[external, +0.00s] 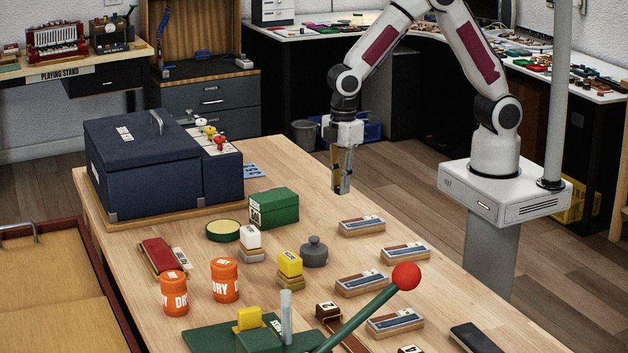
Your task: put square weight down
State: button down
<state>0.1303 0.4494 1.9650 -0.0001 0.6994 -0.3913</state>
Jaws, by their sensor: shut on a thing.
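My gripper (342,186) hangs pointing down above the far right edge of the wooden table (290,163). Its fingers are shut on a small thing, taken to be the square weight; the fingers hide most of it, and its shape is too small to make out. The gripper looks clear of the table top and of everything on it. A round grey weight with a knob (314,252) stands on the table, nearer the camera and apart from the gripper.
A green box (273,207) and a blue case (140,165) stand left of my gripper. Several wooden blocks with blue tops, one of them here (361,226), lie along the right side. Orange DRY tins (225,280) and a red-knobbed lever (406,276) are nearer. Bare wood lies below the gripper.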

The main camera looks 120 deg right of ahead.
jog(key=shift+w+d+r+n, duration=0.4)
jog(key=shift+d+r+n, duration=0.15)
jog(key=shift+n, duration=2.25)
jog(key=shift+w+d+r+n, duration=0.4)
jog(key=shift+d+r+n, duration=0.1)
jog(key=shift+n, duration=2.3)
jog(key=shift+w+d+r+n, duration=0.45)
jog(key=shift+r+n, duration=0.1)
jog(key=shift+n, duration=2.25)
jog(key=shift+f, duration=0.15)
send_over(327, 215)
jog(key=shift+w+a+f, duration=0.1)
jog(key=shift+f, duration=2.3)
jog(key=shift+f, duration=2.3)
jog(key=shift+f, duration=0.2)
